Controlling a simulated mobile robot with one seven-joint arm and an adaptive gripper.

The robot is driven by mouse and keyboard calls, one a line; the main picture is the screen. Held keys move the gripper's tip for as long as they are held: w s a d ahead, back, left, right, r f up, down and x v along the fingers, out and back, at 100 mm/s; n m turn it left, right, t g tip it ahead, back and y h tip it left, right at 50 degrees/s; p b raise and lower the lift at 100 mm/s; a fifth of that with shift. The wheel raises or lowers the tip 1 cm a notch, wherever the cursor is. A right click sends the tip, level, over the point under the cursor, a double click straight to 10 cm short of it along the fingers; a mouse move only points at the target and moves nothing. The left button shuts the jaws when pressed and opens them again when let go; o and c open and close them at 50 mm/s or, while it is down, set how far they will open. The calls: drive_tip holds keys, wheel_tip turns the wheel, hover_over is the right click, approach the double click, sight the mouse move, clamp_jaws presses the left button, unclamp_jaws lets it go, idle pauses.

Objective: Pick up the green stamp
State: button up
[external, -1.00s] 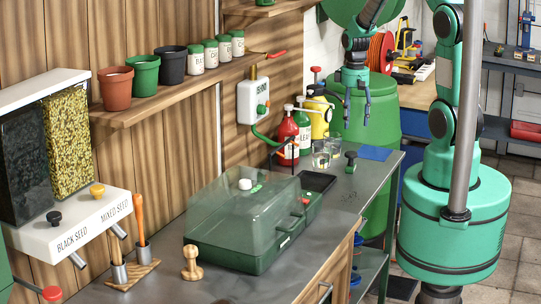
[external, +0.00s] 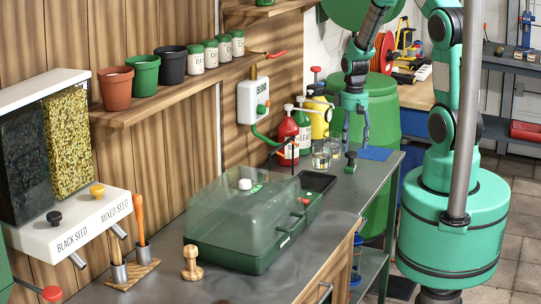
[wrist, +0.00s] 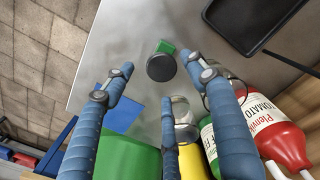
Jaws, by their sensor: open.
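The green stamp (external: 351,161) stands near the far right end of the metal counter, with a dark round knob on a green base. In the wrist view the stamp (wrist: 161,67) shows its black knob from above, with a green corner of the base behind it. My gripper (external: 356,139) hangs just above the stamp, fingers pointing down. In the wrist view my gripper's three blue fingers (wrist: 162,84) are spread and empty, with the stamp ahead between the two outer fingertips. I see no contact with it.
Clear glasses (external: 320,160) stand close left of the stamp, with a red bottle (external: 287,135) and a yellow container (external: 318,117) behind. A blue pad (external: 375,153) lies to its right. A black tray (external: 317,182) and a green covered box (external: 240,250) are nearer.

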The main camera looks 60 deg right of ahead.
sight(351, 153)
drive_tip(key=shift+w+f+b, duration=0.1)
drive_tip(key=shift+f+b, duration=0.55)
drive_tip(key=shift+f, duration=1.95)
drive_tip(key=shift+c, duration=0.3)
drive_tip(key=c, duration=1.1)
